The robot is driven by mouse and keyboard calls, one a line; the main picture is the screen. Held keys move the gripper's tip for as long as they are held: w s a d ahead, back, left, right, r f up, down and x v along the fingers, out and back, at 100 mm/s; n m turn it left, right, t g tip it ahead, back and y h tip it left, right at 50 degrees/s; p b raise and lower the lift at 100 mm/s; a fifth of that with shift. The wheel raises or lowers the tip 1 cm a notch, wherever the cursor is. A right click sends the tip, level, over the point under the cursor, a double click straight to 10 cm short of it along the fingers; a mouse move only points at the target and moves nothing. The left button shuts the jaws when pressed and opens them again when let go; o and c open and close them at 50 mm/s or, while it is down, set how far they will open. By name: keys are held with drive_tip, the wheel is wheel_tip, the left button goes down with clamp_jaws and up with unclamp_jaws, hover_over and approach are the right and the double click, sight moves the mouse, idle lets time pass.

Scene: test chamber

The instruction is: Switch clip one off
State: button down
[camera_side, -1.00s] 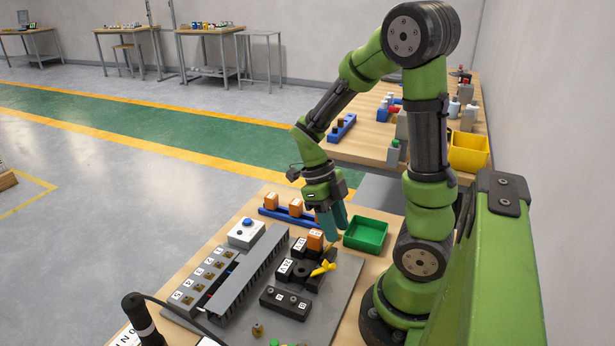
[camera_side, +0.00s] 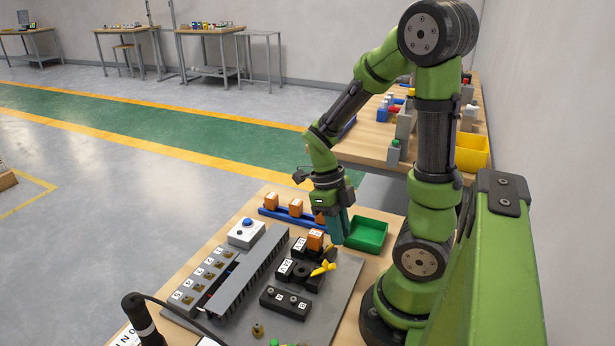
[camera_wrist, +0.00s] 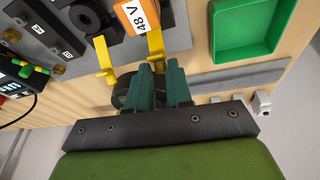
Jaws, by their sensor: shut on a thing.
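Two yellow clips show in the wrist view. One clip (camera_wrist: 156,45) is beside the orange block marked 48 V (camera_wrist: 138,16); the other clip (camera_wrist: 104,62) is further left and is also seen in the side view (camera_side: 322,268). I cannot read which is clip one. My gripper (camera_wrist: 158,70) has its teal fingers shut on the lower end of the clip beside the 48 V block. In the side view my gripper (camera_side: 337,238) is low, just right of the orange block (camera_side: 315,240), and hides most of that clip.
A green tray (camera_side: 366,235) stands close to the right of my fingers. Black blocks (camera_side: 286,302) and a long grey slotted duct (camera_side: 246,274) are on the grey board. A blue rack with orange blocks (camera_side: 295,207) lies behind.

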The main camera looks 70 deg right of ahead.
drive_tip(key=shift+s+d+f+t, duration=0.15)
drive_tip(key=shift+s+t, duration=0.2)
drive_tip(key=shift+t, duration=0.25)
drive_tip(key=shift+s+d+f+t, duration=0.15)
drive_tip(key=shift+s+t, duration=0.2)
drive_tip(key=shift+t, duration=0.25)
drive_tip(key=shift+a, duration=0.1)
drive_tip(key=c, duration=1.2)
unclamp_jaws()
drive_tip(key=shift+o, duration=0.4)
drive_tip(key=shift+a, duration=0.1)
wheel_tip(320, 180, up, 17)
drive_tip(key=w+d, duration=0.1)
drive_tip(key=shift+w+d+f, duration=0.15)
drive_tip(key=shift+w+d, duration=0.05)
drive_tip(key=shift+d, duration=0.2)
